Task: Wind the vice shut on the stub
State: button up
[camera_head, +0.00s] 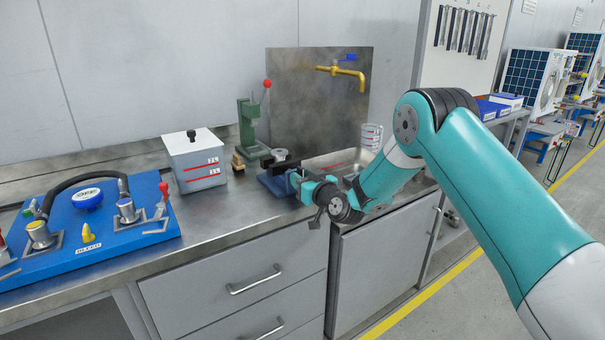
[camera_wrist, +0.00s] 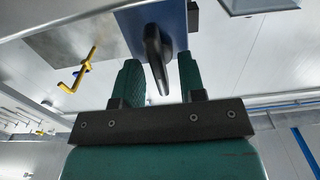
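The blue vice (camera_head: 272,186) stands on the bench top near its front edge, with a dark jaw (camera_head: 287,166) on top. A small grey round piece (camera_head: 279,153) shows at the jaws; I cannot tell if it is the stub. My gripper (camera_head: 302,180) is at the right front side of the vice and partly hides it. In the wrist view the dark vice handle (camera_wrist: 155,55) lies between my two green fingers (camera_wrist: 159,82), with the blue vice body (camera_wrist: 178,18) behind it. The fingers are apart, with a gap on both sides of the handle.
A green press (camera_head: 248,125) with a red knob stands behind the vice. A grey lidded box (camera_head: 195,160) and a blue pump panel (camera_head: 90,240) are to the left. A sink (camera_head: 340,162) with a yellow tap (camera_head: 348,74) is behind at right.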

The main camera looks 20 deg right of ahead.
jog(key=shift+w, duration=0.1)
jog(key=shift+c, duration=0.4)
grip_shut()
jog(key=shift+f+m+b, duration=0.2)
jog(key=shift+m+b, duration=0.6)
jog(key=shift+r+m+b, duration=0.15)
jog(key=shift+m+b, duration=0.15)
jog(key=shift+m, duration=0.7)
jog(key=shift+o, duration=0.4)
grip_release()
